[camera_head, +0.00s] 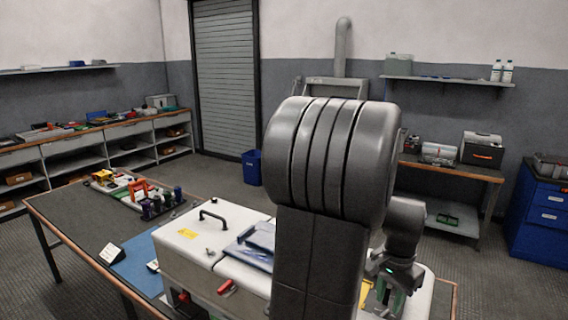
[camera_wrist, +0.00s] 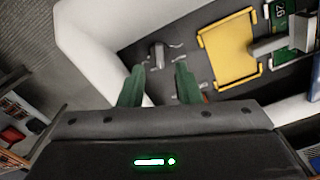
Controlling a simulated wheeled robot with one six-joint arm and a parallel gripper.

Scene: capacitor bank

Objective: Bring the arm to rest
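My arm fills the middle of the head view and hides much of the white cabinet behind it. My gripper (camera_wrist: 159,86) shows in the wrist view with its two green fingers apart and nothing held between them. It is over the open part of the white cabinet (camera_head: 190,265). A small grey metal fitting (camera_wrist: 157,55) lies beyond the fingertips on the dark cabinet floor, apart from them as far as I can tell. A yellow plate (camera_wrist: 229,50) sits to the right of the fingers inside the cabinet.
The workbench (camera_head: 82,218) holds a tray of tools and coloured parts. A blue bin (camera_head: 252,167) stands by the shutter. Open floor lies behind the bench.

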